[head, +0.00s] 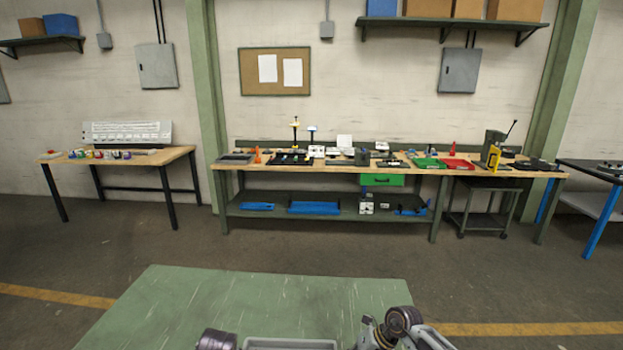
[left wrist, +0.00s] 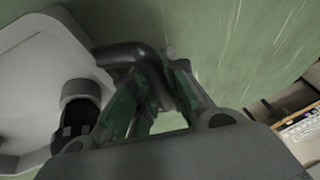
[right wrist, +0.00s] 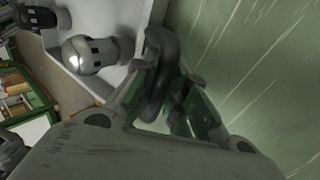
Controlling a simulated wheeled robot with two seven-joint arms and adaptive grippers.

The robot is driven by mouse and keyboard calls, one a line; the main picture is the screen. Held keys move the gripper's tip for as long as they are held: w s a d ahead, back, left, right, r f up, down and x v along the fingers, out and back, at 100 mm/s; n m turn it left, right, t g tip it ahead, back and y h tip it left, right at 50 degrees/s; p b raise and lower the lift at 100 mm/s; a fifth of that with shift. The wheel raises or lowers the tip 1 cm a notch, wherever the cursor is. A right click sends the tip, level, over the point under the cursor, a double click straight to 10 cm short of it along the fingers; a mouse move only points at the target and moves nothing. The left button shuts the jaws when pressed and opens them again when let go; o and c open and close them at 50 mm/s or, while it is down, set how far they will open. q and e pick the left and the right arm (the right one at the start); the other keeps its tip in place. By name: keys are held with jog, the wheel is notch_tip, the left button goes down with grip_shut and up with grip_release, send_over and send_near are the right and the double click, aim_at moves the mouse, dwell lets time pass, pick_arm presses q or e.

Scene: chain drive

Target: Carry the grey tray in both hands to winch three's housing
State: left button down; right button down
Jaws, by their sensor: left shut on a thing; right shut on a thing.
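The grey tray (head: 290,343) shows only its far rim at the bottom edge of the head view. In the left wrist view my left gripper (left wrist: 152,85) is shut on the tray's dark handle (left wrist: 125,55), beside the light tray wall (left wrist: 45,50). In the right wrist view my right gripper (right wrist: 163,90) is shut on the other dark handle (right wrist: 160,50), with the tray (right wrist: 118,20) to its left. Most of the tray is out of the head view, and its contents are hidden there. I cannot make out winch three's housing.
A green surface (head: 240,295) lies just in front of me. Across open floor stands a long wooden workbench (head: 330,169) crowded with tools and parts. A smaller bench (head: 125,157) stands left, a dark cart (head: 480,190) right, and another table (head: 590,170) far right.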

pick_arm(q)
jog(key=shift+a+r, duration=0.1)
jog(key=shift+r, duration=0.05)
pick_arm(e)
jog(key=shift+d+r, duration=0.1)
dwell(0.5)
